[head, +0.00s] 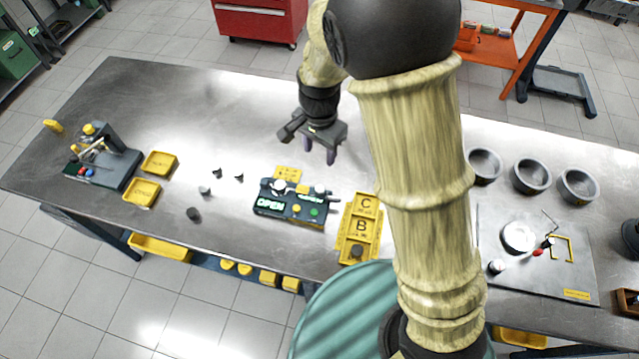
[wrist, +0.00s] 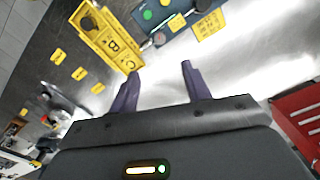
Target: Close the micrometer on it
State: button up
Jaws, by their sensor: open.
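The micrometer station (head: 293,203) is a dark teal block on the steel table, with a lit "OPEN" display and a green button (head: 314,211). A small round pale part (head: 279,186) sits at its top left, and a grey micrometer barrel lies along its top right. The station also shows at the top of the wrist view (wrist: 165,15), cut by the frame edge. My gripper (head: 320,155) is above the table, behind and to the right of the station. In the wrist view its two purple fingers (wrist: 160,85) are apart with nothing between them.
A yellow tray marked C and B (head: 347,228) stands right of the station, with a dark part in its front slot. Small dark parts (head: 193,214) lie to the left. Yellow bins (head: 160,164) and a fixture (head: 115,168) stand farther left.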

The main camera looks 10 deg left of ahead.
aim_at(320, 188)
notch_tip(320, 188, down, 16)
jog(key=p, duration=0.3)
jog(key=shift+r, duration=0.1)
dwell(0.3)
jog(key=c, duration=1)
